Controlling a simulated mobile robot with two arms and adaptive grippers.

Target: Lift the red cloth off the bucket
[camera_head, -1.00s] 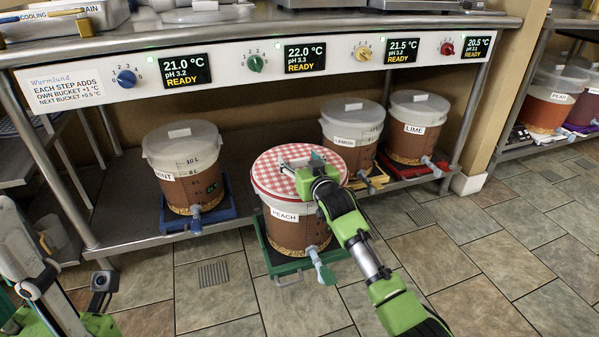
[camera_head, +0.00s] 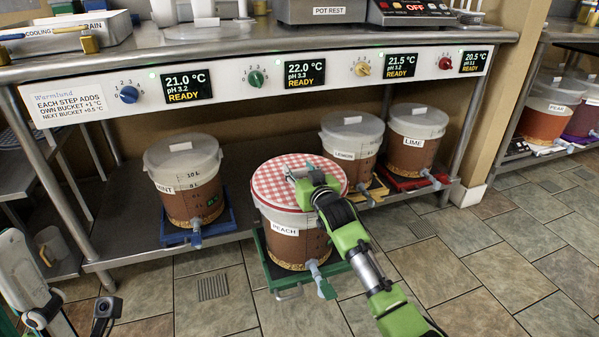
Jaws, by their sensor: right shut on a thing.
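The red checked cloth (camera_head: 272,186) lies over the top of the bucket labelled PEACH (camera_head: 287,240), which stands on a green tray (camera_head: 291,278) in front of the shelf. My right gripper (camera_head: 300,172) is over the middle of the cloth and shut on it. Its fingertips are partly hidden by the wrist. The cloth still appears to lie flat on the bucket's top; I see no clear gap below it. Of my left arm, only part shows at the lower left, and its gripper is out of view.
The MINT bucket (camera_head: 186,180) stands to the left on a blue tray. The LEMON bucket (camera_head: 351,145) and LIME bucket (camera_head: 415,140) stand behind to the right. The control panel (camera_head: 225,95) hangs above. The tiled floor (camera_head: 470,265) at the right is clear.

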